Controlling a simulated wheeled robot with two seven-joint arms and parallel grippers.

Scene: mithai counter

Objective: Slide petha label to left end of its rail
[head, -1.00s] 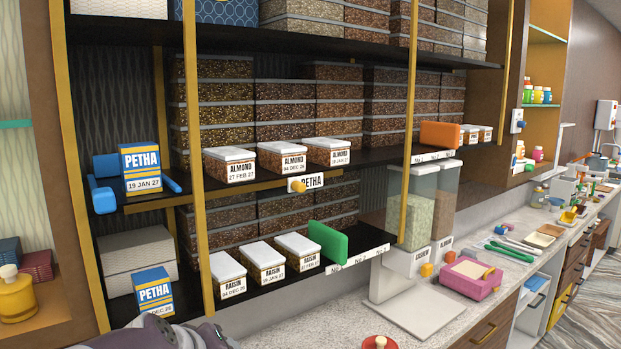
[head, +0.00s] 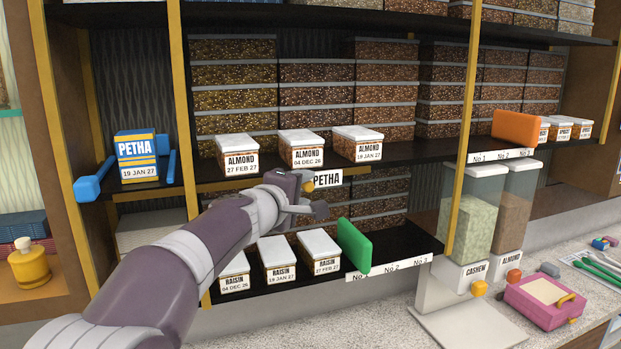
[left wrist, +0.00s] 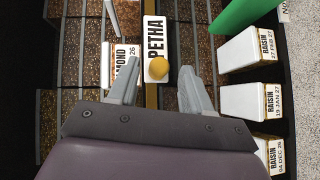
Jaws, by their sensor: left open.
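The white PETHA label (head: 327,180) with its orange-yellow knob (head: 308,187) sits on the yellow rail (head: 225,185) along the middle shelf's front edge, towards the rail's right part. In the left wrist view the label (left wrist: 155,38) and knob (left wrist: 159,70) lie between the two grey fingers. My left gripper (head: 312,194) is open, with one finger on each side of the knob; I cannot tell whether either touches it. My left arm hides part of the lower shelf. My right gripper is not in view.
A blue PETHA box (head: 138,158) stands at the middle shelf's left end between blue bars. ALMOND boxes (head: 302,151) stand above the rail, RAISIN boxes (head: 278,262) below. A green divider (head: 354,246) stands on the lower shelf. A yellow upright (head: 186,110) crosses in front.

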